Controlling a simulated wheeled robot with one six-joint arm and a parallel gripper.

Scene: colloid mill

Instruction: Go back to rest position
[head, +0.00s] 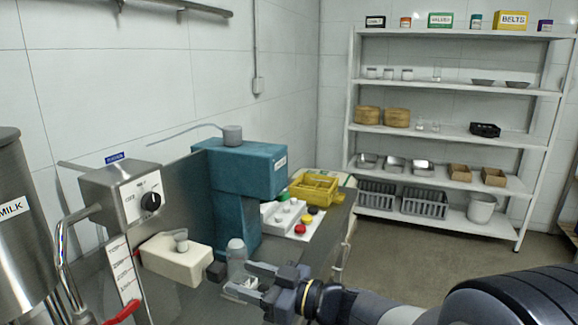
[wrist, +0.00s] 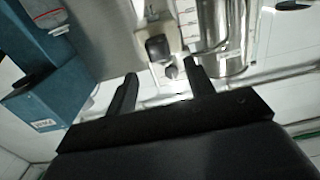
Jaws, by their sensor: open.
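My gripper (head: 258,281) reaches in from the lower right in the head view, low in front of the blue machine (head: 250,172). Its two fingers stand apart in the wrist view (wrist: 160,76), with a clear gap and nothing held between them. A clear, round-topped vessel (head: 237,256) stands just behind the fingers in the head view; I cannot tell whether they touch it.
A steel milk tank (head: 22,235) and a control box with a black dial (head: 122,195) stand at left. White shelves (head: 455,87) line the back. The floor (head: 400,262) between is clear.

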